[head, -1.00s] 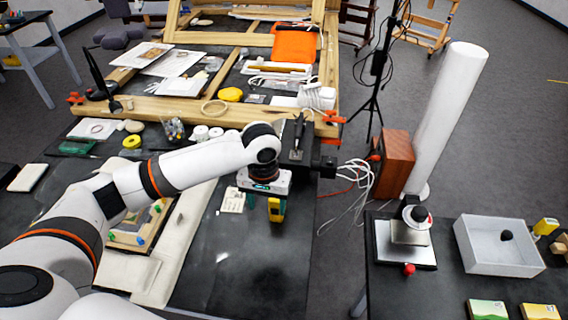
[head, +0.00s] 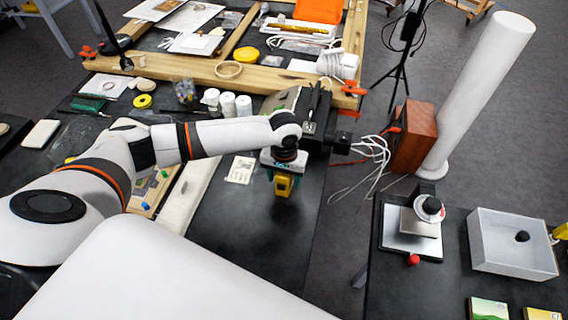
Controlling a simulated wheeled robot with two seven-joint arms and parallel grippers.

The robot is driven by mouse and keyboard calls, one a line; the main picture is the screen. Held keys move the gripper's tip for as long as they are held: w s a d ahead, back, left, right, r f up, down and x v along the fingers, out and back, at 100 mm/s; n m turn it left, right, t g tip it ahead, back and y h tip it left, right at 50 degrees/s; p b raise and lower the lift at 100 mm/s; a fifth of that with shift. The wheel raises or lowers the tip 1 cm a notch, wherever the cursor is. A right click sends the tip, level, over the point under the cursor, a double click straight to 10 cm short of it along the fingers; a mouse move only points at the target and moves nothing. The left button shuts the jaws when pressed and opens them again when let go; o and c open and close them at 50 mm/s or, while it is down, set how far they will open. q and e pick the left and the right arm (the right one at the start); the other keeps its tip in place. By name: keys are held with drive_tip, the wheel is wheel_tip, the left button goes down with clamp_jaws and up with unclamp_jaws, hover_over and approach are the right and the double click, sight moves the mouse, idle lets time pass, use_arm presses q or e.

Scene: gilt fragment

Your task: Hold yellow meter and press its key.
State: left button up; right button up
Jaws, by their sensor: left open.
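The yellow meter (head: 284,186) shows as a small yellow body with a dark face, on or just above the dark bench, right of a white card. My left gripper (head: 284,172) reaches over it from the left and points down. Its jaws are open around or just above the meter's top; I cannot tell whether they touch it. The gripper hides the meter's upper part, and its key cannot be made out. My right gripper is not in view.
A black instrument (head: 314,118) stands just behind the gripper, with loose white cables (head: 372,158) to its right. Several white rolls (head: 228,104) stand behind the arm. A side table at right holds a white bin (head: 487,257). The bench in front of the meter is clear.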

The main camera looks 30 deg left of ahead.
use_arm(q)
drive_tip(key=shift+f, duration=0.55)
drive_tip(key=shift+s+f, duration=0.1)
drive_tip(key=shift+f, duration=0.4)
drive_tip(key=c, duration=1.1)
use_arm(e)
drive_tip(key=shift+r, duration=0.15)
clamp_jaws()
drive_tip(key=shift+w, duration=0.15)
